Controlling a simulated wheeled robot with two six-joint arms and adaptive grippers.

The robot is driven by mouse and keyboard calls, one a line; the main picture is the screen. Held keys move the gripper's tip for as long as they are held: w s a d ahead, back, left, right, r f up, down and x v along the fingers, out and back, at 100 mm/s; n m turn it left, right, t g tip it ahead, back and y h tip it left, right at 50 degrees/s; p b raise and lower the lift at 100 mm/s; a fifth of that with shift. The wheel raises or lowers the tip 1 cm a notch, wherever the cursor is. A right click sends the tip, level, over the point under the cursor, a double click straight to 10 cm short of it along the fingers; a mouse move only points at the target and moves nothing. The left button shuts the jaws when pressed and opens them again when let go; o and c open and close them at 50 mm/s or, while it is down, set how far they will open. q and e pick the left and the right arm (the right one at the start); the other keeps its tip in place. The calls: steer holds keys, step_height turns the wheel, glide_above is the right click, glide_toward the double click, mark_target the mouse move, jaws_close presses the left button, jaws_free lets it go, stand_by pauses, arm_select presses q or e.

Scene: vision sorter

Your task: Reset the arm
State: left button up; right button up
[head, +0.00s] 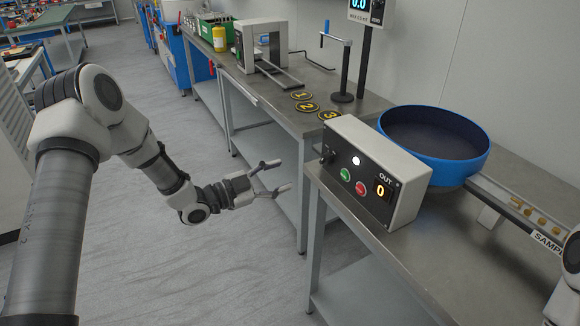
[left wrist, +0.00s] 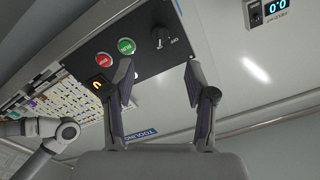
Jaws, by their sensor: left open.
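My left arm comes in from the left in the head view. Its gripper (head: 284,176) is open and empty, held in the air just left of the bench's front edge. In the left wrist view the two fingers of my left gripper (left wrist: 158,90) stand apart with nothing between them. The control box (head: 376,172) with a green button (head: 345,174), a red button (head: 361,188) and an orange 0 display sits to the right of the gripper, apart from it. A sliver of my right arm shows at the right edge; its gripper is out of view.
A blue round bowl (head: 434,142) stands on the steel bench (head: 410,262) behind the box, with a rail (head: 525,208) holding small brass parts. Round markers numbered 1, 2 and 3 (head: 329,115) and a stand (head: 343,70) are farther back. The grey floor (head: 190,270) at the left is clear.

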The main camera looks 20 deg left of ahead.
arm_select(q)
steer(key=shift+f, duration=0.1)
steer(key=s+d+f+n+g+y+p, duration=0.1)
steer(key=s+d+f+g, duration=0.1)
steer(key=s+d+f, duration=0.3)
steer(key=s+d+f+n+g+y, duration=0.15)
steer(key=s+f, duration=0.25)
steer(key=f, duration=0.4)
steer(key=s+d+f+n+g+y+p, duration=0.1)
steer(key=s+d+f+g, duration=0.25)
steer(key=f, duration=0.25)
steer(key=s+a+f+n+g+y, duration=0.2)
steer(key=s+n, duration=0.1)
steer(key=s, duration=0.5)
steer(key=s+a+f+n+g+y, duration=0.2)
steer(key=s+f+n+y, duration=0.1)
steer(key=s, duration=0.5)
steer(key=s+a+f+n+g+y, duration=0.2)
steer(key=s+a+n+g, duration=0.1)
steer(key=s+n, duration=0.2)
steer(key=s, duration=0.2)
steer(key=shift+s+f+p, duration=0.15)
steer(key=shift+s+p, duration=0.15)
steer(key=shift+s, duration=0.1)
steer(key=shift+w+y, duration=0.1)
steer(key=shift+y, duration=0.15)
